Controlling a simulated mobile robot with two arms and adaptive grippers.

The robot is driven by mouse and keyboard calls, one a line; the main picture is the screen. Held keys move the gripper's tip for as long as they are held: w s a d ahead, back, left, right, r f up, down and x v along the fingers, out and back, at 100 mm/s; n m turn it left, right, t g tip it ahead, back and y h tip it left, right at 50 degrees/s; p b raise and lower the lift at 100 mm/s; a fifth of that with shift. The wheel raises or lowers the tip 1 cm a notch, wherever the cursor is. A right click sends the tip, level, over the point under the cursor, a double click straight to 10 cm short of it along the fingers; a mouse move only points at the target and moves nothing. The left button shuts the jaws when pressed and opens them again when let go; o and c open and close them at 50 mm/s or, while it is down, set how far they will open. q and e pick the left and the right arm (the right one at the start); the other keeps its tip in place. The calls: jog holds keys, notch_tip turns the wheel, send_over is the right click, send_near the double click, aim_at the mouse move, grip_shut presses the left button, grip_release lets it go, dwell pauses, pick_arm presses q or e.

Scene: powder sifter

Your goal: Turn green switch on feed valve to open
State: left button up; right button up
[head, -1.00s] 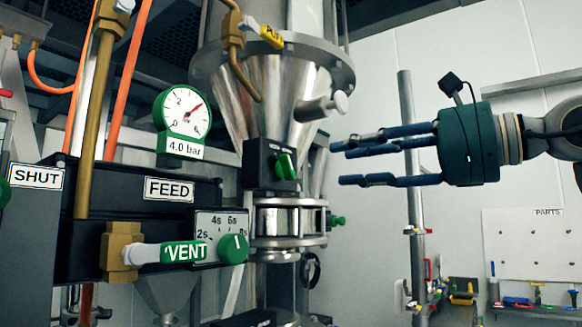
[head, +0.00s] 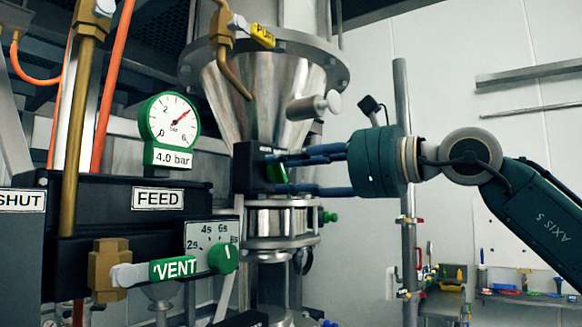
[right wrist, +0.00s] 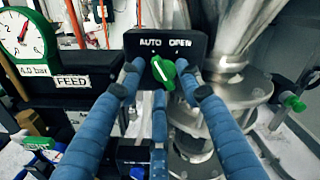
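The green switch (right wrist: 163,70) sits on a black box labelled AUTO on the left and OPEN on the right. Its white mark leans to the upper left, toward AUTO. In the head view the black switch box (head: 247,168) is on the front of the steel hopper, and the fingers mostly cover the switch. My right gripper (head: 270,172) reaches in from the right with its fingertips at the switch. In the right wrist view its blue fingers (right wrist: 160,82) are apart, one on each side of the switch and one below. I cannot tell whether they touch it. My left gripper is not in view.
A gauge (head: 169,120) reading 4.0 bar, the FEED panel (head: 115,215), a timer dial (head: 222,257) and the VENT handle (head: 172,268) are left of the switch. The steel hopper (head: 262,95) rises above. A vertical pole (head: 408,220) stands behind my right gripper.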

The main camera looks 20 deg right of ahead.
jog(key=shift+c, duration=0.3)
grip_shut()
